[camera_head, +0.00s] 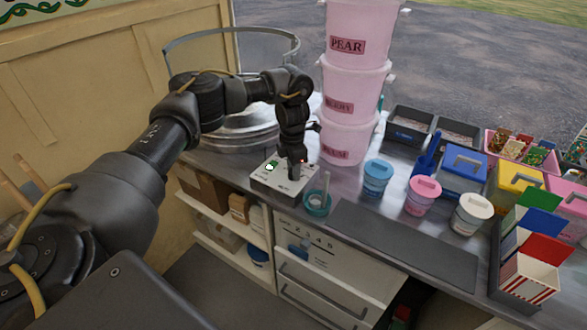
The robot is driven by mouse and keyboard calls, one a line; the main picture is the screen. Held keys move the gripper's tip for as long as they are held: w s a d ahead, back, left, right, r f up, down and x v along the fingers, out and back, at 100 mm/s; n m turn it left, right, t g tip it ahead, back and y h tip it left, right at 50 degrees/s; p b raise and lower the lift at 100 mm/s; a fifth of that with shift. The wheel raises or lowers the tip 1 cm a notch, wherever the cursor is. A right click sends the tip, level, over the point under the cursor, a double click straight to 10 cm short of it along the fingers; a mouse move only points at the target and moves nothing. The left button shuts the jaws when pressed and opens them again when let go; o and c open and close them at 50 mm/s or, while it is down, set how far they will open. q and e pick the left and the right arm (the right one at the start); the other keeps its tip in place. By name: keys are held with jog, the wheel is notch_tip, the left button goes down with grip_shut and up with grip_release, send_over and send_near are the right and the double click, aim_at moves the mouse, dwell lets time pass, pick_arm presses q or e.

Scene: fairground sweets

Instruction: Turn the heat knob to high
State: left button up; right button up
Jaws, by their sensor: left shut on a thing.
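A small white control box (272,184) sits near the front edge of the metal counter, with a green switch (271,166) on its top left. My left gripper (294,174) points down onto the right part of the box top. It is shut on the heat knob, which the fingers hide, so its setting cannot be read. A small red-orange light shows beside the fingers. My right gripper is not in view.
A teal cup with a stick (318,203) stands just right of the box. Stacked pink tubs (352,95) rise behind it, and a round metal machine (240,122) stands behind left. A dark mat (405,245) lies bare to the right.

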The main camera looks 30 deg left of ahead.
pick_arm(q)
jog(key=shift+m, duration=0.5)
jog(key=o, duration=1)
jog(key=shift+c, duration=0.2)
notch_tip(320, 180, up, 11)
jog(key=shift+w+a, duration=0.15)
jog(key=shift+f, duration=0.15)
